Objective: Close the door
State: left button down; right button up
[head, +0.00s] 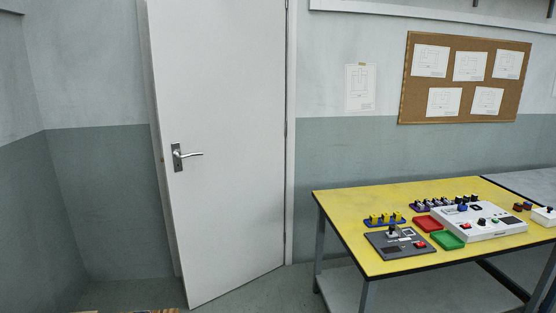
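The white door (230,120) stands ajar in the head view, left of centre. Its hinge side is on the right, and its free left edge is swung out toward me, so its bottom edge slants across the floor. A silver lever handle (188,155) on a dark plate is near the free edge. The door frame (291,130) shows along the hinge side, and part of it shows behind the free edge. Neither of my grippers is in view, and nothing is seen touching the door.
A yellow-topped table (350,205) stands right of the door, holding control boxes, a red tray (427,223) and a green tray (447,240). A cork board (455,55) hangs above. Grey floor (265,295) is clear between door and table. An orange-brown edge (160,311) shows at the bottom.

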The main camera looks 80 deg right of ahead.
aim_at(218, 67)
jog(key=z, duration=2.35)
